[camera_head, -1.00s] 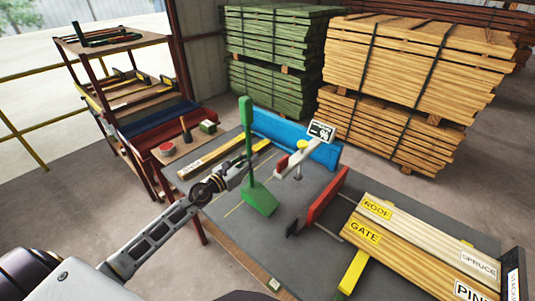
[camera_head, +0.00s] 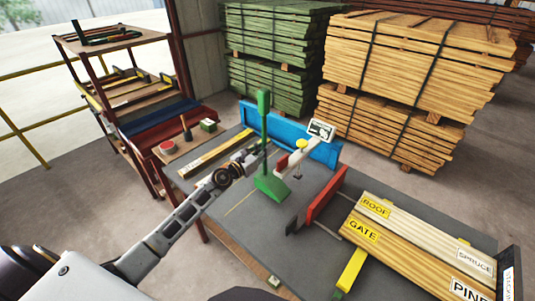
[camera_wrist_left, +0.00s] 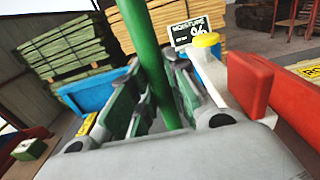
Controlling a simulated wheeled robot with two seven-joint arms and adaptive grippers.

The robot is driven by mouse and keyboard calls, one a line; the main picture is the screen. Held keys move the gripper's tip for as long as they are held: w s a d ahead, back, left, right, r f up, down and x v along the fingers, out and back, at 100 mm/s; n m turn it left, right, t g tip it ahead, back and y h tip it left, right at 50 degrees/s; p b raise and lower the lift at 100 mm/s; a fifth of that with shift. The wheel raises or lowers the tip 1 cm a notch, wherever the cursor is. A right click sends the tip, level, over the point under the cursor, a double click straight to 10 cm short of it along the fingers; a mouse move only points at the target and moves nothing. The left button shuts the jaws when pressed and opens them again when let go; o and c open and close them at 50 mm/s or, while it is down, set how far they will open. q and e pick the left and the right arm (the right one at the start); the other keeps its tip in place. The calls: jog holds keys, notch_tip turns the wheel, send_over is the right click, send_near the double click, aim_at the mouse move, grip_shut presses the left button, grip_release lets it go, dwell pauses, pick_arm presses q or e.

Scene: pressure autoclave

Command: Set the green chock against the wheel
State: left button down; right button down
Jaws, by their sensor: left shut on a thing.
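The green chock (camera_head: 271,187) is a wedge with a tall green handle. My left gripper (camera_head: 258,156) is shut on the handle, holding it nearly upright over the grey tabletop (camera_head: 235,225). I cannot tell whether the wedge touches the top. In the left wrist view the handle (camera_wrist_left: 157,65) passes between the two fingers, and the wedge is hidden. I cannot make out a wheel for certain. Just right of the chock is a pale bar with a yellow knob (camera_head: 301,145). My right gripper is not in view.
A blue panel (camera_head: 290,135) stands behind the chock and a red panel (camera_head: 322,200) to its right. A moisture display (camera_head: 321,130) is near the blue panel. Labelled boards (camera_head: 420,235) lie at right. The tabletop left and front of the chock is largely clear.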

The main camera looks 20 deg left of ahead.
pick_arm(q)
jog(key=shift+x, duration=0.95)
jog(key=shift+r, duration=0.1)
notch_tip(320, 180, down, 3)
jog(key=b, duration=0.2)
jog(key=shift+f+b, duration=0.2)
jog(key=shift+b, duration=0.15)
jog(key=c, duration=1.8)
grip_release()
jog(key=shift+f, duration=0.25)
jog(key=o, duration=0.4)
jog(key=shift+s, duration=0.1)
